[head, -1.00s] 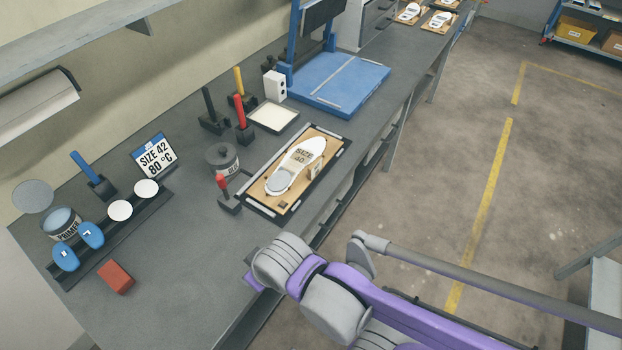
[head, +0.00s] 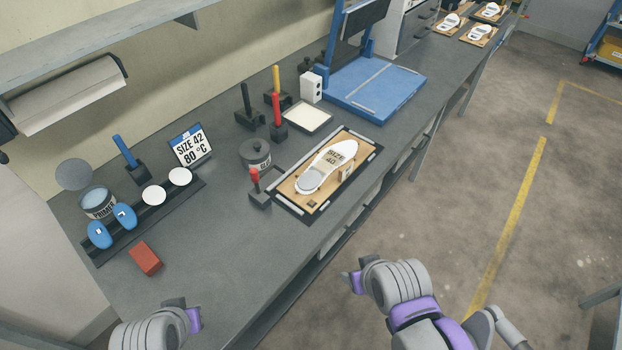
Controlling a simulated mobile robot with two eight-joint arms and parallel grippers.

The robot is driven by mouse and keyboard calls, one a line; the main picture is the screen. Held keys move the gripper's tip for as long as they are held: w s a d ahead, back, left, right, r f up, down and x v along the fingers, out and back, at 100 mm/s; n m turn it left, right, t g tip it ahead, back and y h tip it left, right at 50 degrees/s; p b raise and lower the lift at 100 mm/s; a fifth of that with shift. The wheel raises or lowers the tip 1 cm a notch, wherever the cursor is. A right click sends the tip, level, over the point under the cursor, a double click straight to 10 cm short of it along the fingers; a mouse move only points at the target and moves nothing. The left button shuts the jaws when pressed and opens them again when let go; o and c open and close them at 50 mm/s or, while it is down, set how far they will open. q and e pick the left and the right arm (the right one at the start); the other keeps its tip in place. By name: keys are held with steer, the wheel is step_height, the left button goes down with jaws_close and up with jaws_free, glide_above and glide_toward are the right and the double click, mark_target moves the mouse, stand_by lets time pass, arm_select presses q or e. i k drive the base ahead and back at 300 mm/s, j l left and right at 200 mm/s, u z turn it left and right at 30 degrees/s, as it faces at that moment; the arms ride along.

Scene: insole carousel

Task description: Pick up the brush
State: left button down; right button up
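Several upright handles stand in black holders on the bench, and I cannot tell which one is the task's brush. A blue handle (head: 123,147) stands near the primer can (head: 97,203) at the left. A black handle (head: 245,98), a yellow handle (head: 276,80) and a tall red handle (head: 277,110) stand farther back. A short red-topped handle (head: 254,178) stands left of the insole board. My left gripper (head: 193,319) is at the bench's near edge, below the red block. My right gripper (head: 352,283) is off the bench's front edge. Both are away from the handles; their finger openings are unclear.
An insole board (head: 287,192) lies mid-bench beside a lidded grey pot (head: 256,156). A red block (head: 145,258), blue pads (head: 124,217) and a size sign (head: 190,146) are at the left. A blue press (head: 375,88) stands behind. The bench's near middle is clear.

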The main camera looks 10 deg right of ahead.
mark_target(117, 138)
steer(key=l+z, duration=0.1)
steer(key=z, duration=0.4)
steer(key=l+z, duration=0.15)
steer(key=z, duration=0.3)
steer(key=i+z, duration=0.1)
steer(key=z, duration=0.4)
steer(key=l+z, duration=0.15)
steer(key=z, duration=0.35)
steer(key=i+z, duration=0.15)
steer(key=z, duration=0.3)
steer(key=i+u, duration=0.1)
steer(key=u, duration=0.35)
steer(key=i+u, duration=0.1)
steer(key=u, duration=0.35)
steer(key=i+j+u, duration=0.1)
steer(key=u, duration=0.3)
steer(key=i+u, duration=0.25)
steer(key=u, duration=0.15)
steer(key=i+u, duration=0.15)
steer(key=u, duration=0.25)
steer(key=i+u, duration=0.2)
steer(key=u, duration=0.15)
steer(key=i+u, duration=0.1)
steer(key=u, duration=0.25)
steer(key=i+u, duration=0.15)
steer(key=u, duration=0.2)
steer(key=i+l+u, duration=0.1)
steer(key=u, duration=0.25)
